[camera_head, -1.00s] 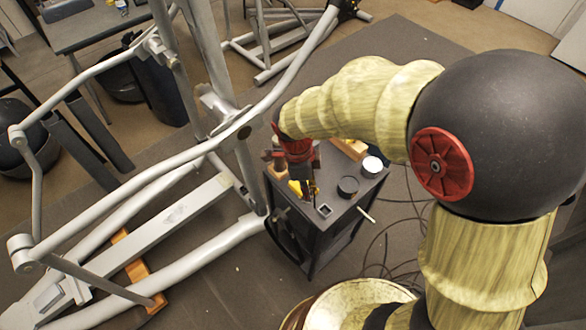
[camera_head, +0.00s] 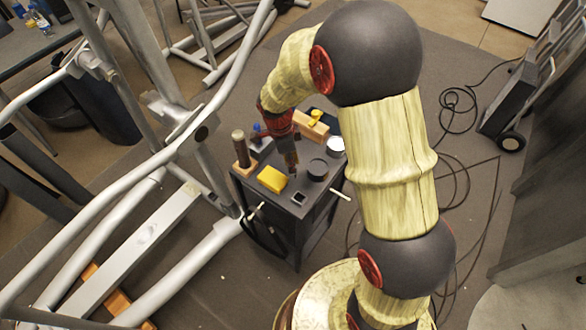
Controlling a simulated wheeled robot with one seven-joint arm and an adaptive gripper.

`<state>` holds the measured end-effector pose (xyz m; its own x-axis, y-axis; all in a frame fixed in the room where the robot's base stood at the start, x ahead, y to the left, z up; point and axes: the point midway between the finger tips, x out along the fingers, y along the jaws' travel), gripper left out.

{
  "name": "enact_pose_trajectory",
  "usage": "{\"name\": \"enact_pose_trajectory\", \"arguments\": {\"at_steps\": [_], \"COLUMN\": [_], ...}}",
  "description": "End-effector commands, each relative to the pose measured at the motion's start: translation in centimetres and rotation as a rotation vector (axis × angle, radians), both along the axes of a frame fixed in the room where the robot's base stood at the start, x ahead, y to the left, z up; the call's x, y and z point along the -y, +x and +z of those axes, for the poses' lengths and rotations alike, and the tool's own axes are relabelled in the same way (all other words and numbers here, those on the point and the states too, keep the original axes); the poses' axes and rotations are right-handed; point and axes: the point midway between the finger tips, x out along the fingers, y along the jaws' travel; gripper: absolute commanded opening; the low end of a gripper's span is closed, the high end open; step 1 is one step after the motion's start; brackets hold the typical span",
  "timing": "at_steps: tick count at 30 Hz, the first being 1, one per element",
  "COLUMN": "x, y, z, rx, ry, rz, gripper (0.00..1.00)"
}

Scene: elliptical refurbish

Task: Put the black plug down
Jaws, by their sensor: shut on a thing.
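My gripper (camera_head: 291,166) points down over the top of the small black cart (camera_head: 313,190), between a yellow block and a black round tin. It is shut on a small dark thing at its fingertips, which I take to be the black plug. The plug is too small and too hidden by the fingers to make out its shape. I cannot tell whether it touches the cart top.
On the cart stand the yellow block (camera_head: 271,179), the black tin (camera_head: 317,169), a white round tin (camera_head: 336,146), a small square black piece (camera_head: 299,198), an upright dark cylinder (camera_head: 240,148) and a wooden block (camera_head: 310,127). A grey elliptical frame (camera_head: 150,225) stands close left.

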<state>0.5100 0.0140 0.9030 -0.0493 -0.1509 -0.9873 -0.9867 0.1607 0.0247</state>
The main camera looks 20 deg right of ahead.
Motion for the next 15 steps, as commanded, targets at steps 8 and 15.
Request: {"name": "enact_pose_trajectory", "arguments": {"at_steps": [8,15], "x": [0.6,0.6], "y": [0.5,0.6], "z": [-2.9,-4.0], "rx": [-0.002,0.001], "ry": [0.000,0.001], "rz": [0.000,-0.001], "gripper": [0.00,0.00]}}
